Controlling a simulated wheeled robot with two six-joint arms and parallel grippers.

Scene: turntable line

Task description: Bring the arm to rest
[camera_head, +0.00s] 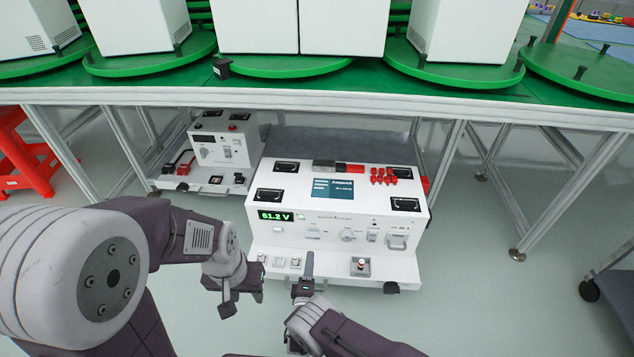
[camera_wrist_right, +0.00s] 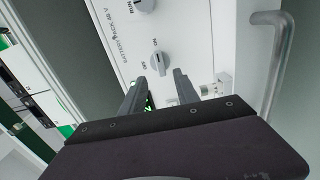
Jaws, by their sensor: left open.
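My left arm comes in from the left and its gripper (camera_head: 243,299) hangs open over the floor, just in front of the lower left of a white test unit (camera_head: 345,226). My right gripper (camera_head: 305,277) is in front of the unit's lower ledge. In the right wrist view my right gripper (camera_wrist_right: 160,78) has its two fingers apart with nothing between them. A grey rotary knob (camera_wrist_right: 159,63) marked ON and OFF lies just beyond its fingertips on a white panel. Whether the fingers touch the panel cannot be told.
A green line (camera_head: 330,83) with turntables and white cabinets crosses the back on metal legs. A smaller white unit (camera_head: 222,150) stands under it. A red stand (camera_head: 25,155) is at left. A grey metal handle (camera_wrist_right: 281,50) projects beside the panel.

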